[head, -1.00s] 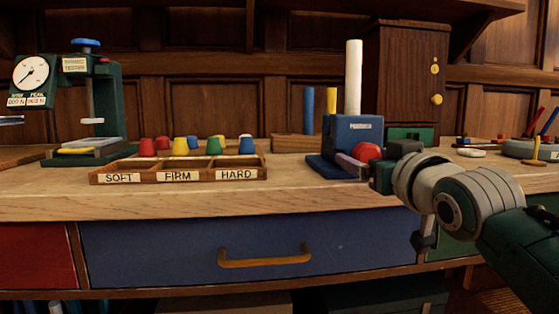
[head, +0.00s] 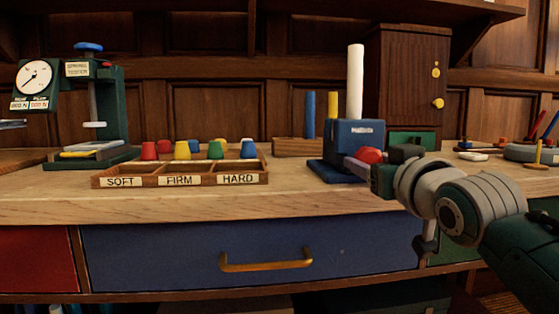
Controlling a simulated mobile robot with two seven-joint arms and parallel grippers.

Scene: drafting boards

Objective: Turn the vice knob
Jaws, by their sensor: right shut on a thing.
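The vice (head: 358,134) is a dark blue block on a blue base, standing on the workbench right of centre. A white post rises behind it. Its red knob (head: 369,155) is on the side facing my right gripper. My right gripper (head: 371,160) reaches in from the right and is shut on the red knob. One pale finger shows on the knob's near left side and a dark finger part on its right. The fingers hide part of the knob. My left gripper is not in view.
A wooden tray (head: 180,181) marked SOFT, FIRM and HARD lies left of the vice, with several coloured caps behind it. A green press with a dial (head: 36,77) stands at far left. A wooden cabinet (head: 408,85) stands behind the vice. The bench's front strip is clear.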

